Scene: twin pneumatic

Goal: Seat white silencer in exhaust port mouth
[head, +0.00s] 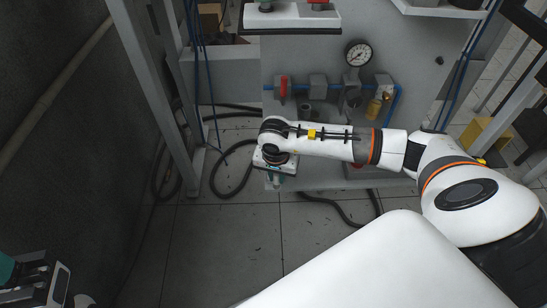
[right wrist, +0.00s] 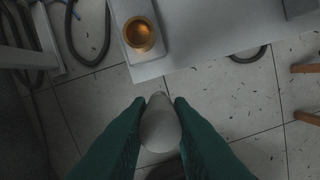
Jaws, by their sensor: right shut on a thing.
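The white silencer (right wrist: 160,124) is held between the green fingers of my right gripper (right wrist: 160,108) in the right wrist view. Its narrower end points up the picture. The exhaust port mouth, a round brass opening (right wrist: 139,33) on a pale block, lies above and slightly left of the silencer, clearly apart from it. In the head view my right gripper (head: 276,180) is low in front of the grey cabinet, mostly hidden under its own wrist. The silencer and port cannot be made out there. My left gripper (head: 42,282) shows partly at the lower left; its fingertips are unclear.
The grey cabinet (head: 310,60) carries a pressure gauge (head: 358,53), a red-handled valve (head: 283,88) and a brass-coloured filter bowl (head: 374,108). Black hoses (head: 232,190) lie on the tiled floor. A grey upright post (head: 150,90) stands left. The floor in front is open.

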